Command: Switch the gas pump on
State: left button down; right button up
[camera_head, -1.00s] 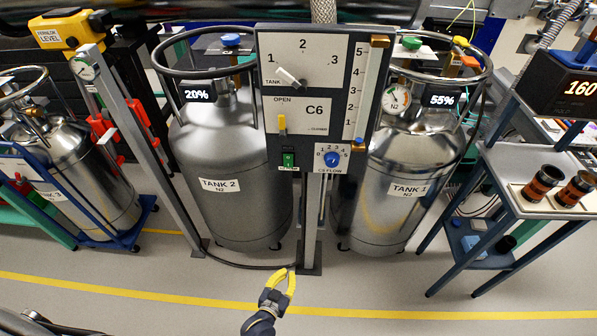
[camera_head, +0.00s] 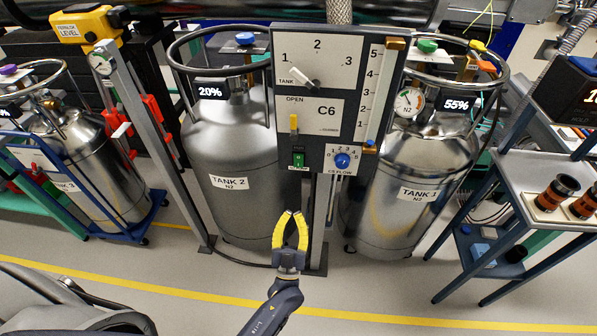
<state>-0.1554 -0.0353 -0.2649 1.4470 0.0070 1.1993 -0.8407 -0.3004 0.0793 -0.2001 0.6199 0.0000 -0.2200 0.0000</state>
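A grey control panel (camera_head: 312,190) labelled C6 stands between two tanks. A small green rocker switch (camera_head: 298,159) sits at its lower left; its label is too small to read, so I cannot tell whether it is the gas pump's switch or which way it is set. Beside it is a blue C6 FLOW knob (camera_head: 342,161). Above are a yellow lever (camera_head: 293,123) beside OPEN and a white TANK selector (camera_head: 306,80). My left gripper (camera_head: 292,214), with yellow fingers, is open and empty, below the switch and apart from the panel. My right gripper is not in view.
Tank 2 (camera_head: 232,150) reads 20% and Tank 1 (camera_head: 425,160) reads 55%; they flank the panel. A slanted grey post (camera_head: 150,140) stands left. A blue-framed cart (camera_head: 540,205) with orange-black cylinders is at right.

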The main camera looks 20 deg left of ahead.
aim_at(299, 161)
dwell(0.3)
pick_arm(q)
jog(key=shift+w+f+x, duration=0.3)
jog(key=shift+f+x, duration=0.1)
jog(key=shift+x, duration=1.75)
jog(key=shift+w+f+x, duration=0.3)
jog(key=shift+f+x, duration=0.05)
jog(key=shift+x, duration=1.75)
jog(key=shift+w+f+x, duration=0.25)
jog(key=shift+f+x, duration=0.15)
jog(key=shift+x, duration=1.75)
jog(key=shift+w+a, duration=0.1)
jog(key=shift+a, duration=0.05)
jog(key=shift+w+a+f+t, duration=0.1)
jog(key=shift+w+f+t, duration=0.25)
jog(key=shift+w+t, duration=0.2)
jog(key=shift+s, duration=0.15)
